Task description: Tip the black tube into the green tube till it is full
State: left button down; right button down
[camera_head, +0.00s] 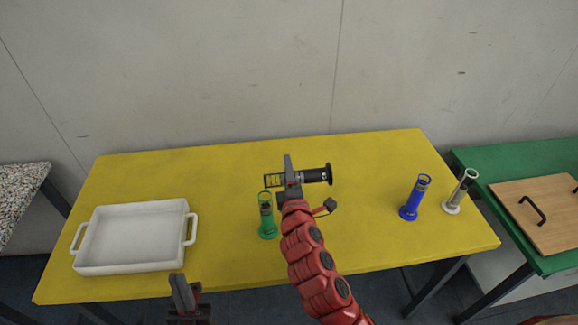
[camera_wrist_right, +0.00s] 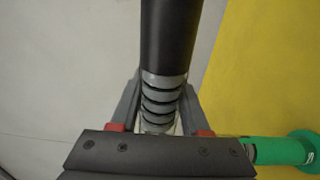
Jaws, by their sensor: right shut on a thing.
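The black tube (camera_head: 318,175) lies about level in my right gripper (camera_head: 290,180), its dark base to the right and its clear open end to the left. That end is above and close to the mouth of the green tube (camera_head: 266,218), which stands upright on the yellow table. Whether anything flows between them cannot be seen. In the right wrist view the black tube (camera_wrist_right: 168,38) runs between the fingers, and part of the green tube (camera_wrist_right: 280,151) shows at lower right. My left gripper (camera_head: 184,292) is low in the head view, away from the tubes; its jaw opening is unclear.
A white tray (camera_head: 134,268) stands on the left of the yellow table (camera_head: 370,160). A blue tube (camera_head: 411,199) and a whitish clear tube (camera_head: 459,193) stand upright at right. A green table (camera_head: 500,157) with a wooden board (camera_head: 545,226) adjoins on the right.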

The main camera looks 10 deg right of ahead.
dwell(0.4)
jog(key=n, duration=0.3)
jog(key=shift+f+p, duration=0.2)
jog(key=shift+p, duration=0.2)
dwell(0.3)
jog(key=m+b, duration=0.2)
jog(key=m, duration=0.1)
jog(key=shift+r+m, duration=0.3)
